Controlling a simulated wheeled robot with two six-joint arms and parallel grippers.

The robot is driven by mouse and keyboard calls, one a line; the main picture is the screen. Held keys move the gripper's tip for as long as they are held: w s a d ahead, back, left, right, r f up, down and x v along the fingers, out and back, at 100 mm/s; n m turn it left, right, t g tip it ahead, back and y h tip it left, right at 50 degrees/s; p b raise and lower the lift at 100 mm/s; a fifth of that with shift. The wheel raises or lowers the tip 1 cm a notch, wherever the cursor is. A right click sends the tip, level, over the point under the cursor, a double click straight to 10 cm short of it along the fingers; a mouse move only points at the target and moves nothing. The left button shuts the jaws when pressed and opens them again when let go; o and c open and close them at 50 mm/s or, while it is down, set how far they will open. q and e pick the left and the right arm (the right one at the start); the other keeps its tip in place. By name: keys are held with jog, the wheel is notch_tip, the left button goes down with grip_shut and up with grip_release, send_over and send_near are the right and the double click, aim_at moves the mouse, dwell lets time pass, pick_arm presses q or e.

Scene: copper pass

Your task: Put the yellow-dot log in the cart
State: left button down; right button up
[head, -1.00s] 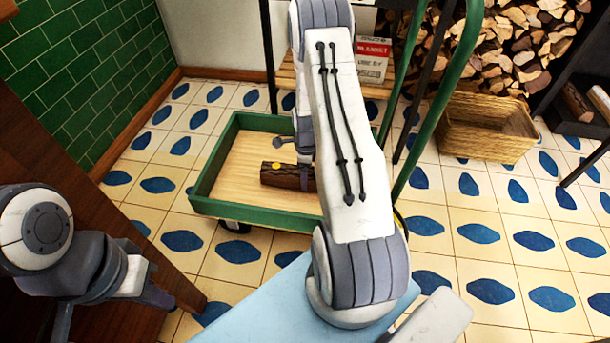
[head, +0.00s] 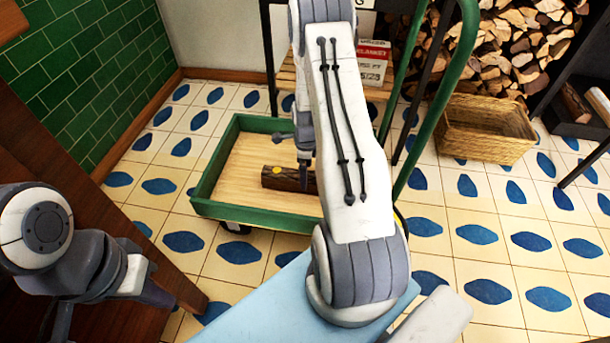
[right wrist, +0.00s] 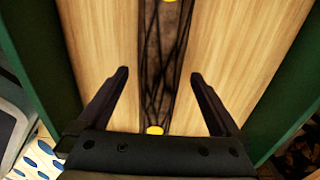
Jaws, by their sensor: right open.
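The yellow-dot log (head: 286,178) lies on the wooden floor of the green-walled cart (head: 262,216). In the head view its right end is hidden behind my right arm. In the right wrist view the log (right wrist: 160,70) runs up the middle, with a yellow dot near each visible end. My right gripper (right wrist: 163,82) is open above the log, one finger on each side, apart from it. In the head view the right gripper (head: 304,172) is mostly hidden by the arm. My left gripper (head: 110,310) is at the lower left, partly cut off; its jaws are unclear.
A wicker basket (head: 487,128) stands on the tiled floor to the right, before a stack of firewood (head: 520,50). A blanket box (head: 372,62) sits on a wooden shelf behind the cart. The cart's green handle (head: 430,90) rises on its right. A dark wooden panel (head: 70,150) is at left.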

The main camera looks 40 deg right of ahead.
notch_tip(320, 180, up, 9)
jog(key=p, duration=0.4)
jog(key=s+a+r+n, duration=0.1)
jog(key=a+r+n, duration=0.75)
jog(key=a, duration=0.35)
jog(key=s+a+r+n, duration=0.2)
jog(key=a+r+n, duration=0.65)
jog(key=a, duration=0.35)
jog(key=s+a+r+n, duration=0.3)
jog(key=s+a+n, duration=0.2)
jog(key=s+n, duration=0.4)
jog(key=s+a+r+n+y, duration=0.1)
jog(key=s+a+r+n, duration=0.2)
jog(key=s+n, duration=0.6)
jog(key=shift+s+a+r, duration=0.15)
jog(key=shift+a+r, duration=0.05)
jog(key=shift+a, duration=1.05)
